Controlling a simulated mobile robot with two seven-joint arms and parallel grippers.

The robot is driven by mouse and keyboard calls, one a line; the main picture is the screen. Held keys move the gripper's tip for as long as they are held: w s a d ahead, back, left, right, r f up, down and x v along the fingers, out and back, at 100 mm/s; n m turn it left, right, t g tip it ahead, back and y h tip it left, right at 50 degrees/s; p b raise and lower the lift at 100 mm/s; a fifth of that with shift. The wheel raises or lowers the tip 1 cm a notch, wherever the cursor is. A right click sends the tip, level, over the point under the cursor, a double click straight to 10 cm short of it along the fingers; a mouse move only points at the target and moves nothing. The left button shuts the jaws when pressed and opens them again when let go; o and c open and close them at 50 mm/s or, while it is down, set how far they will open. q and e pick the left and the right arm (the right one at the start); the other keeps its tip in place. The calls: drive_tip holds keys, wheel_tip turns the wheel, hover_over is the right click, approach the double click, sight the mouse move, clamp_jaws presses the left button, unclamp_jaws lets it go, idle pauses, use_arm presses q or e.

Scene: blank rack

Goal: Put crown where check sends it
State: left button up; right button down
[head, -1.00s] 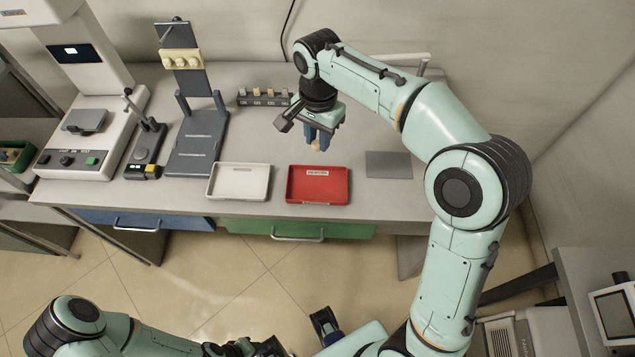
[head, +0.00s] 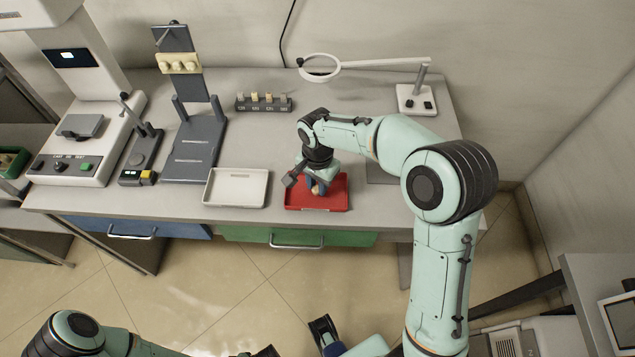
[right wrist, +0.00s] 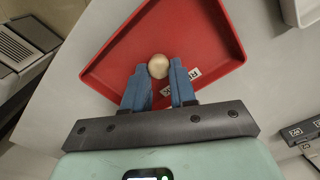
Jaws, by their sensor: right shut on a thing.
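The crown, a small cream rounded piece, is held between the blue fingertips of my right gripper (head: 318,187). The crown (right wrist: 158,66) shows clearly in the right wrist view, at the tips of the right gripper (right wrist: 158,82). It is over the red tray (head: 302,203), whose floor and label (right wrist: 195,73) lie behind the fingers. I cannot tell whether the crown touches the tray floor. A white tray (head: 238,202) stands just left of the red one. What seems to be part of my left gripper (head: 324,330) shows at the bottom edge, mostly cut off.
A small dark rack (head: 264,103) with labelled slots and pale pieces stands behind the trays. A machine with a lit screen (head: 72,57) and grey stands (head: 196,145) fill the left. A ring magnifier (head: 320,68) stands at the back right. A grey mat (head: 382,173) is partly hidden by my arm.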

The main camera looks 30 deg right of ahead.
sight(317, 187)
drive_tip(key=c, duration=1.3)
unclamp_jaws()
drive_tip(key=shift+f, duration=0.15)
drive_tip(key=shift+c, duration=0.2)
drive_tip(key=o, duration=0.4)
drive_tip(key=shift+o, duration=0.2)
drive_tip(key=shift+r, duration=0.25)
wheel_tip(317, 187, up, 12)
drive_tip(key=p, duration=0.1)
drive_tip(key=shift+p, duration=0.35)
drive_tip(key=shift+f, duration=0.1)
